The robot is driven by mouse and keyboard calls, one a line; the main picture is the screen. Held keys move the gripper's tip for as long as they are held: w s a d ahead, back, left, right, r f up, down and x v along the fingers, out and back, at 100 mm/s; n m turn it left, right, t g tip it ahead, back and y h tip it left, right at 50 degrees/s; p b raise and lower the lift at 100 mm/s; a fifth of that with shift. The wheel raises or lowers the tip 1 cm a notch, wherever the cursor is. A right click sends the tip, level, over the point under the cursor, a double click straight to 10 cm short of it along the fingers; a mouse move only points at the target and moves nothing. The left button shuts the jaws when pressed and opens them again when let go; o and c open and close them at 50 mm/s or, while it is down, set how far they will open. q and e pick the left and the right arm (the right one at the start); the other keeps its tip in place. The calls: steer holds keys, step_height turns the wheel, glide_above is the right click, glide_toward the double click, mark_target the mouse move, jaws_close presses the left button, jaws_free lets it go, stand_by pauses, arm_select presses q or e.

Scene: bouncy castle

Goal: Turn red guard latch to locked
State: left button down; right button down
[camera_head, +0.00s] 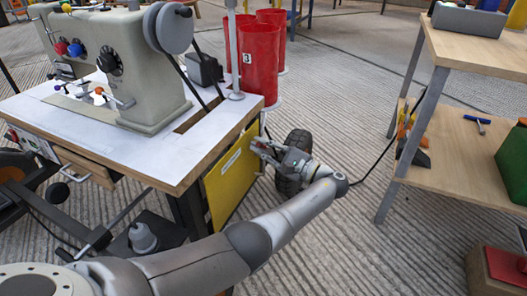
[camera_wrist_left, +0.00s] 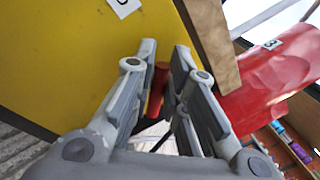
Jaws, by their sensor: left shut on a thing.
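The red guard latch (camera_wrist_left: 158,88) is a short red bar at the edge of the yellow guard panel (camera_wrist_left: 65,60) in the wrist view. My left gripper (camera_wrist_left: 165,62) has one finger on each side of it and is shut on it. In the head view the left gripper (camera_head: 262,147) is at the right edge of the yellow guard panel (camera_head: 230,178), under the table's corner. The fingers largely hide the latch there, so its exact angle is hard to tell. My right gripper is not in view.
The sewing machine (camera_head: 140,75) stands on the white-topped table (camera_head: 60,115). Red cylinders (camera_head: 260,62) stand behind the table's right corner. A dark wheel (camera_head: 292,160) is just behind my gripper. A wooden shelf unit (camera_head: 455,150) stands at right, with open floor between.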

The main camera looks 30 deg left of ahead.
arm_select(q)
steer(key=n+b, duration=0.2)
steer(key=f+n+g+b, duration=0.1)
steer(key=n+b, duration=0.1)
steer(key=n, duration=0.1)
steer(key=shift+s+f+y, duration=0.15)
steer(key=shift+y, duration=0.15)
steer(key=n+g+b, duration=0.1)
steer(key=n, duration=0.2)
steer(key=shift+f+n+b, duration=0.15)
steer(key=shift+n+b, duration=0.15)
steer(key=shift+n, duration=0.7)
steer(key=shift+n+g, duration=0.3)
steer(key=shift+g, duration=0.1)
steer(key=c, duration=1.4)
jaws_free()
steer(key=shift+c, duration=0.2)
